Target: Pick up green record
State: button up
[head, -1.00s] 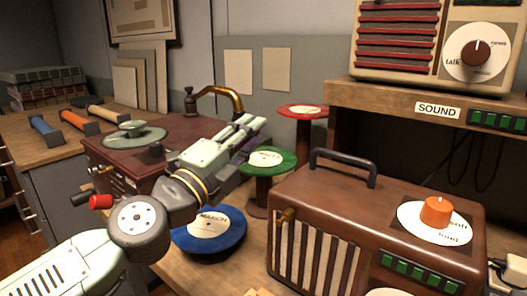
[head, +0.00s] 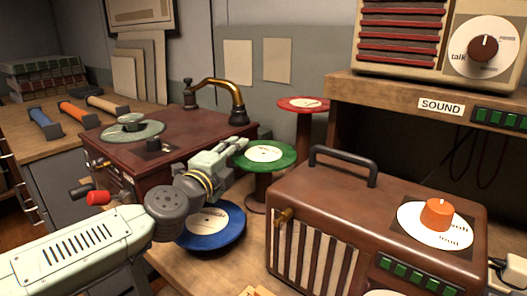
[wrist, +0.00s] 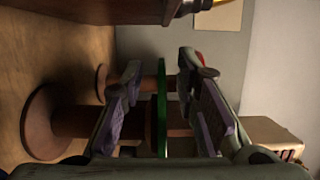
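The green record (head: 280,157), with a pale label, lies flat on a round brown stand (head: 258,190). My gripper (head: 241,152) is at its left edge in the head view. In the wrist view the green record (wrist: 162,105) shows edge-on as a thin green line between the two fingers. My gripper (wrist: 160,95) is open, with one finger on each side of the record's plane and a gap on both sides. The purple finger pads seem apart from the record.
A blue record (head: 222,238) is below my wrist, and a red record (head: 298,103) stands higher behind. A maroon record player (head: 180,150) with a brass tonearm is at left. A brown radio (head: 340,205) with a handle stands close at right.

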jog(key=shift+x, duration=1.6)
jog(key=shift+s, duration=0.1)
jog(key=shift+c, duration=0.2)
grip_shut()
